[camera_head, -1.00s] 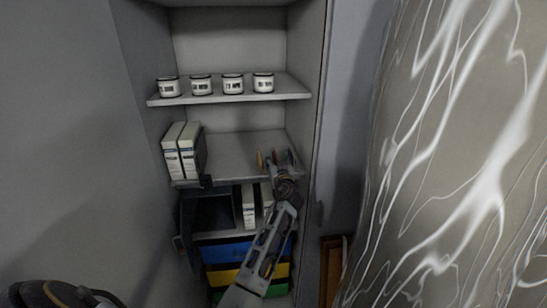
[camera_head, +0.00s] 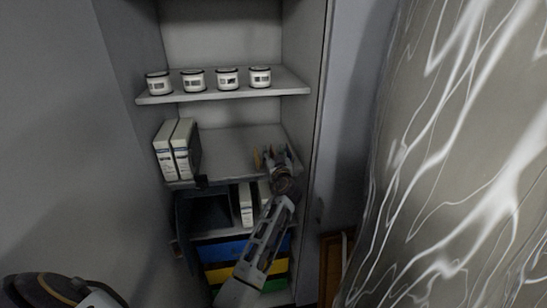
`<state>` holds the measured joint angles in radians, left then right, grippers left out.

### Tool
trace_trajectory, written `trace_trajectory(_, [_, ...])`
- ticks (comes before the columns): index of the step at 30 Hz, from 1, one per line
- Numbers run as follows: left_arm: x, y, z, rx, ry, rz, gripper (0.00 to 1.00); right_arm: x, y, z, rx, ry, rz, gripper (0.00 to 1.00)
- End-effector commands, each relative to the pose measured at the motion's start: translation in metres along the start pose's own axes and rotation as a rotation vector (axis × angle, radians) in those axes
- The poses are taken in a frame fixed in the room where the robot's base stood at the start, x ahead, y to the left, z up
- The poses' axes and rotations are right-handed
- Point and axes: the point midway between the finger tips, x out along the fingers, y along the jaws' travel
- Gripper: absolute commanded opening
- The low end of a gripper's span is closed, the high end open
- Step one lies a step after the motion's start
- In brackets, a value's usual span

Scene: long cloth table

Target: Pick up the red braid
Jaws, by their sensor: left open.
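My left gripper (camera_head: 275,158) is open over the right part of the middle shelf (camera_head: 228,150) of the grey cabinet. Small coloured bits, orange among them, show around its fingers, too small and blurred to name. I cannot make out a red braid; it may be hidden by the gripper. My right gripper is not in view.
White jars (camera_head: 227,78) stand in a row on the shelf above. Two white binders (camera_head: 179,150) stand at the middle shelf's left end. Below are more binders (camera_head: 246,204) and blue, yellow and green boxes (camera_head: 222,250). The cabinet wall closes the right side.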

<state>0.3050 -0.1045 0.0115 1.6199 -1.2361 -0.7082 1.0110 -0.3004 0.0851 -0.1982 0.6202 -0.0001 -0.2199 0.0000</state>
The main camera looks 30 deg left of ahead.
Motion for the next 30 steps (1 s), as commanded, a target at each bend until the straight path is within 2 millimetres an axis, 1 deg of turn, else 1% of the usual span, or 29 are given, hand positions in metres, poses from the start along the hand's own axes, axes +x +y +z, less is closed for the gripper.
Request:
trace_trajectory(1, [0.000, 0.000, 0.000, 0.000, 0.000, 0.000, 0.46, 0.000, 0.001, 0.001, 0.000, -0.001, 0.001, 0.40])
trace_trajectory(2, [0.000, 0.000, 0.000, 0.000, 0.000, 0.000, 0.44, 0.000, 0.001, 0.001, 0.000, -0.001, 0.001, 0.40])
trace_trajectory(12, [0.000, 0.000, 0.000, 0.000, 0.000, 0.000, 0.00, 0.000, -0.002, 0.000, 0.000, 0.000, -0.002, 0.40])
trace_trajectory(23, [0.000, 0.000, -0.003, 0.000, 0.001, -0.001, 0.00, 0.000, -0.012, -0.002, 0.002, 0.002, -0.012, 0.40])
trace_trajectory(26, [0.000, 0.000, -0.007, -0.001, 0.002, -0.001, 0.00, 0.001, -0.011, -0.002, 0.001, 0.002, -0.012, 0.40])
trace_trajectory(30, [0.001, 0.000, -0.018, -0.003, 0.002, -0.001, 0.00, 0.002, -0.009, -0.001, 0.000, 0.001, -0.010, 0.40])
